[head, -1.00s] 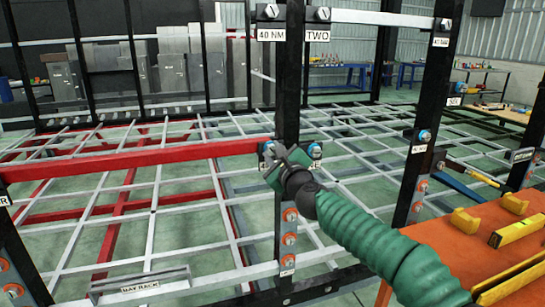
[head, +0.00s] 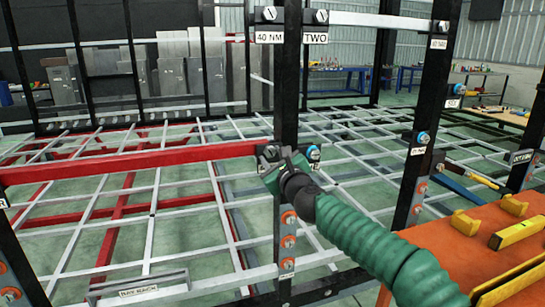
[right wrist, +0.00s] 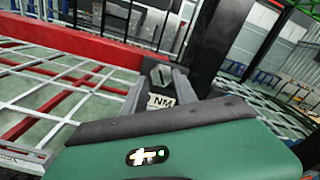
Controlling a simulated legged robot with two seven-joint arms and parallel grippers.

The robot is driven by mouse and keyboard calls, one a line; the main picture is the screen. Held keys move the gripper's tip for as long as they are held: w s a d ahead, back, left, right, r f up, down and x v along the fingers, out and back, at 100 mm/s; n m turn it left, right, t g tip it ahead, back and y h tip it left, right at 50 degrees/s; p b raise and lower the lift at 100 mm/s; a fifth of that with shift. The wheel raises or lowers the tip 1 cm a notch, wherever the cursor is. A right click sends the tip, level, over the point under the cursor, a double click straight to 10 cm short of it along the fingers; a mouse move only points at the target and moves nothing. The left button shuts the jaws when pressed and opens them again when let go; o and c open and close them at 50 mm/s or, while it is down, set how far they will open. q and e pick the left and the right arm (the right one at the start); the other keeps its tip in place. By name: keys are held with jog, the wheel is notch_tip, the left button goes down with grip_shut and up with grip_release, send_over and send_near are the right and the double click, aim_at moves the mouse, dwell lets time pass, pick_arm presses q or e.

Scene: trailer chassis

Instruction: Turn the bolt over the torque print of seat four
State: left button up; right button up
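My right gripper (head: 271,157) is at the middle joint of the central black post (head: 288,100). In the right wrist view its two fingers (right wrist: 160,83) stand apart, one on each side of a grey slotted bolt head (right wrist: 160,75); I cannot tell whether they touch it. A white print ending in NM (right wrist: 161,101) shows below that bolt, its number hidden. My left gripper is not in view.
Above are two slotted bolts (head: 269,14) with prints 40 NM (head: 269,37) and TWO (head: 315,37). A red beam (head: 130,163) meets the post from the left.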

jog(key=shift+o, duration=1.4)
jog(key=shift+r, duration=0.1)
jog(key=shift+s+d, duration=0.1)
jog(key=b+v, duration=1.2)
jog(key=v, duration=0.4)
jog(key=shift+s, duration=0.25)
